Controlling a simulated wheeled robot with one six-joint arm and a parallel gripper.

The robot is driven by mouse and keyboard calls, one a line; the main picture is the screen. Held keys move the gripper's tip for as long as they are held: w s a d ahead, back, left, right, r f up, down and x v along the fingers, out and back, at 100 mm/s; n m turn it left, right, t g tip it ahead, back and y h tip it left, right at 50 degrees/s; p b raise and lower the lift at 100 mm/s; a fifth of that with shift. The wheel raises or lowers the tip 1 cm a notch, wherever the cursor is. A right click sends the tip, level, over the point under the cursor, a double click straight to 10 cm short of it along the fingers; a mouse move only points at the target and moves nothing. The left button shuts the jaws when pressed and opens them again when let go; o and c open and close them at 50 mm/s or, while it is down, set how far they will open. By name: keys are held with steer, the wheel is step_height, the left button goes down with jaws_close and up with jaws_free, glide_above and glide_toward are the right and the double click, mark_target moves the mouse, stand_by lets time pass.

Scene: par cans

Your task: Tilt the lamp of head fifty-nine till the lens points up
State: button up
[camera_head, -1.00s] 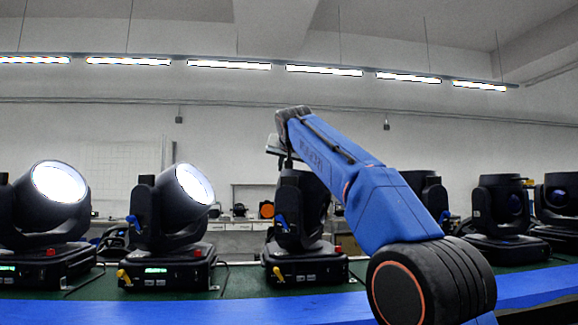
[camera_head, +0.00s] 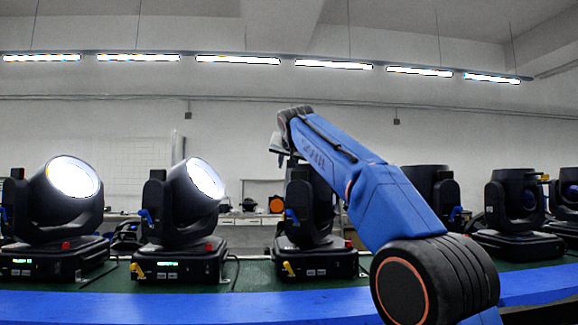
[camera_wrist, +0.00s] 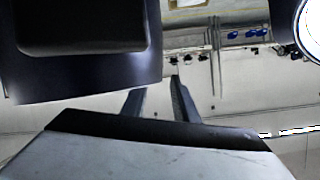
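Several black moving heads stand in a row on the bench. No number is readable, so I cannot tell which is head fifty-nine. My gripper (camera_wrist: 157,87) is empty, its two dark fingers apart in the wrist view. In the head view its grey body hangs by the top of the third head from the left (camera_head: 306,210), partly hidden behind my arm; its fingertips are unclear there. That head's lens is not visible. A dark housing fills the wrist view's upper left (camera_wrist: 82,25), close to the fingers. I cannot tell if they touch.
Two lit heads, at the far left (camera_head: 70,195) and second from left (camera_head: 185,205), have lenses tilted up toward the right. More heads (camera_head: 515,205) stand right of my arm. The green bench top (camera_head: 255,275) has a blue front edge (camera_head: 200,307).

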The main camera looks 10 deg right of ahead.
steer(key=shift+s+d, duration=0.1)
steer(key=v, duration=1.7)
steer(key=shift+s, duration=0.1)
steer(key=s+d+f+n+g, duration=0.15)
steer(key=s+d+f, duration=0.35)
steer(key=f, duration=0.5)
steer(key=s+d+f+g, duration=0.2)
steer(key=s+d+f, duration=0.2)
steer(key=s+f, duration=0.4)
steer(key=s+d+f+n+g, duration=0.1)
steer(key=s+d+f, duration=0.4)
steer(key=f, duration=0.6)
steer(key=s+d+f+g, duration=0.2)
steer(key=s+f, duration=1)
steer(key=f, duration=0.5)
steer(key=s+d+f+g, duration=0.1)
steer(key=s+f+g, duration=0.1)
steer(key=s+f, duration=1.1)
step_height(320, 180, down, 4)
steer(key=shift+s+d+f+n, duration=0.1)
steer(key=shift+s+d+n, duration=0.15)
steer(key=shift+d+n, duration=0.15)
